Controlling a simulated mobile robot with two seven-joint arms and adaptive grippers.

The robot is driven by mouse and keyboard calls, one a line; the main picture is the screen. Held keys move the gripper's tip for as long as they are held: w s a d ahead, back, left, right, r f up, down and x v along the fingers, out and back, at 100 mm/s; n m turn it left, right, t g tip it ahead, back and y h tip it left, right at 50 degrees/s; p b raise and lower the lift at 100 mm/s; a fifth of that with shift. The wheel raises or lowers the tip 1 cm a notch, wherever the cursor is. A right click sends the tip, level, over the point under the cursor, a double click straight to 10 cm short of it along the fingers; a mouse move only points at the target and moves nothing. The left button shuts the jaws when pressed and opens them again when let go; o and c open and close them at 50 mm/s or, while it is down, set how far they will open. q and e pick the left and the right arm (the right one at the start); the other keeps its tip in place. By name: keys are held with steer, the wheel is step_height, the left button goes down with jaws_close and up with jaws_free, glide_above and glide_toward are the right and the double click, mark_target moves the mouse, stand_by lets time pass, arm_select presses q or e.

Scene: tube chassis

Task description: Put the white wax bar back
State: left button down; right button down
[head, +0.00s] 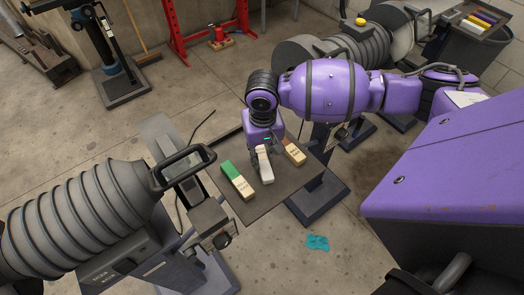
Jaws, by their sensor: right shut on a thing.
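The white wax bar (265,168) has a pale tan lower end. It lies between a green-topped tan bar (238,181) on its left and a brown-topped tan bar (293,152) on its right, over a dark flat shelf (252,211). My right gripper (264,148), on the purple arm, points down and is shut on the upper end of the white bar. I cannot tell whether the white bar touches the shelf or is slightly above it. The fingers partly hide its upper end. My left gripper is not in view.
A grey ribbed machine part (75,225) with a black handle (184,166) stands close to the shelf's left side. A teal rag (318,243) lies on the concrete floor. The shelf's front part is bare.

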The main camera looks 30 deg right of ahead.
mark_target(262, 157)
steer(key=c, duration=1.4)
jaws_free()
step_height(262, 157, up, 12)
steer(key=p, duration=0.1)
steer(key=shift+s, duration=0.3)
